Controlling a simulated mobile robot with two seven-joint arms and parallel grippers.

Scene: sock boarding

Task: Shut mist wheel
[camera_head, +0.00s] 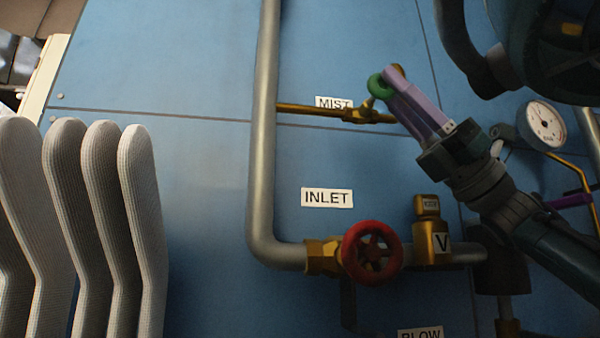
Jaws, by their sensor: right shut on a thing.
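The mist wheel (379,87) is a small green handwheel on a thin brass line, beside the MIST label (333,103). My right gripper (392,84) comes in from the right, its purple fingers at the wheel. It is shut on the wheel, and the fingers hide the wheel's right part. The brass valve body (361,112) shows just below the wheel. How far the wheel is turned cannot be told. My left gripper is not in view.
A red handwheel (371,252) sits on the grey pipe (263,150) below, near the INLET label (327,197). A brass block marked V (431,243) stands beside it. A pressure gauge (543,125) is at right. Several sock-covered boards (143,220) stand at left.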

